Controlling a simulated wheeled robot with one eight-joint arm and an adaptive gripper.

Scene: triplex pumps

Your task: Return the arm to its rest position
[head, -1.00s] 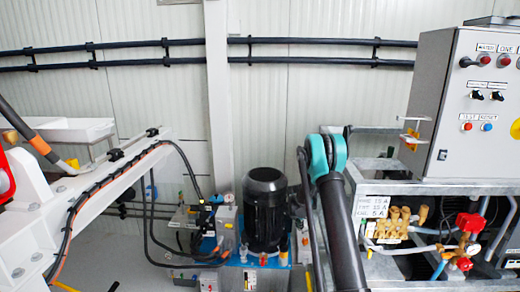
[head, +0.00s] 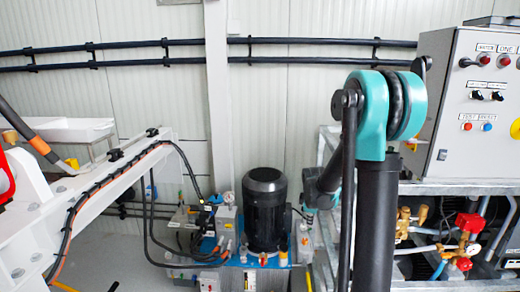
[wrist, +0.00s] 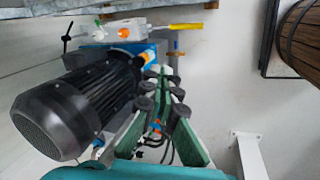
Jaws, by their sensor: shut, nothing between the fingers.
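My arm (head: 378,220) stands in the right half of the head view. Its teal elbow joint (head: 374,130) is in front of the space between the wall and the grey control box. A dark lower link with a teal part reaches down behind it, beside the black motor. My gripper (wrist: 170,82) shows in the wrist view with its green-edged fingers and dark round joints drawn together, holding nothing. I cannot make out the fingers clearly in the head view.
The black motor (head: 265,210) on its blue unit stands left of my arm; it also shows in the wrist view (wrist: 80,105). The grey control box (head: 470,105) and pipework with red valves (head: 470,222) are close on the right. A white beam (head: 100,195) stands left.

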